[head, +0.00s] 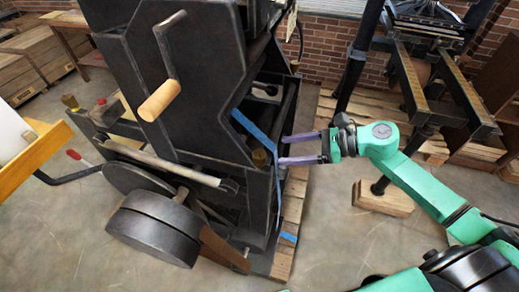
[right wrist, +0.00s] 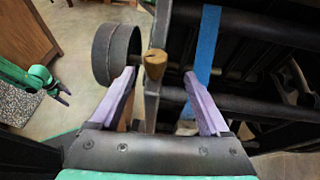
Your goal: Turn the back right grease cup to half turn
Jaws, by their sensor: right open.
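A brass-brown grease cup (head: 259,157) sits on the right side of the dark press (head: 190,90), beside a blue strap. In the right wrist view the cup (right wrist: 155,65) stands beyond and between my right fingertips, with a dark mark on its top. My right gripper (head: 283,149) is open and empty, its two purple fingers pointing at the cup from the right. The fingers do not touch the cup. My left gripper (right wrist: 65,98) shows small at the left of the right wrist view, its fingers apart and empty. The cup's lower part is partly hidden.
The blue strap (head: 254,133) runs down close to the cup. A large round drum (head: 155,228) and a wooden-handled crank (head: 160,100) are on the press. A pallet (head: 292,215) lies under it. Another press (head: 425,90) stands behind my right arm.

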